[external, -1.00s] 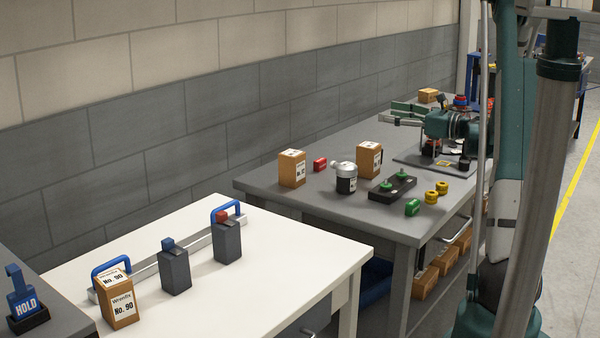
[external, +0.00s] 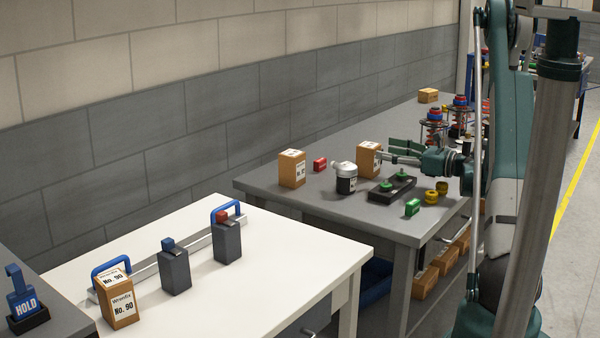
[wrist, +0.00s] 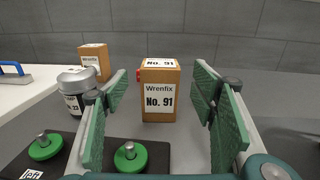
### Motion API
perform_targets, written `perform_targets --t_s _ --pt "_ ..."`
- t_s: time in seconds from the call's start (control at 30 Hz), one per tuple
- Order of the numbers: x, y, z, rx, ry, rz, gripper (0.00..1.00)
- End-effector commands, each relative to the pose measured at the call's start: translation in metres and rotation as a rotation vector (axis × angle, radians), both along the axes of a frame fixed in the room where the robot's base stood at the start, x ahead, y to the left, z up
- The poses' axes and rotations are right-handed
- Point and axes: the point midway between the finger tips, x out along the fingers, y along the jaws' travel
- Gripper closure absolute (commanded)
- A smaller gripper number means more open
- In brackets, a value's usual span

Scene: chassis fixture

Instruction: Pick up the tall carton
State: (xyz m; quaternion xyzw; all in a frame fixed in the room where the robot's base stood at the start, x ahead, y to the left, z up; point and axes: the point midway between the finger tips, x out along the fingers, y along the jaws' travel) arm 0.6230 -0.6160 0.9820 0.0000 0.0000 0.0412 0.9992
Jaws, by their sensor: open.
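The tall carton, an orange-brown box with white Wrenfix "No. 91" labels, stands upright on the grey bench (external: 330,206). It shows in the wrist view (wrist: 160,92) straight ahead, and in the external view (external: 366,162) just left of my gripper. My gripper (external: 398,150) is open and empty, its fingers pointing at the carton. In the wrist view the green pads of my gripper (wrist: 160,84) stand either side of the carton, with gaps on both sides. The carton appears still a little beyond the fingertips; whether it is between them I cannot tell.
A grey canister (wrist: 77,85) and another carton (wrist: 95,58) stand to the left in the wrist view. A small red item (external: 320,164) is near them. A black block with green knobs (external: 392,188) lies in front. Green (external: 412,207) and yellow (external: 431,197) pieces sit near the bench edge.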

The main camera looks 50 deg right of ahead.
Motion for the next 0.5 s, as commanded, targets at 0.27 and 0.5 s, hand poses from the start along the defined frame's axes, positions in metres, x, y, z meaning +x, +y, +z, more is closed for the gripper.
perform_targets --t_s 0.27,0.5 --pt "0.005 0.001 0.000 0.000 0.000 0.001 0.43" --pt "0.023 0.002 0.000 0.000 0.000 0.001 0.43"
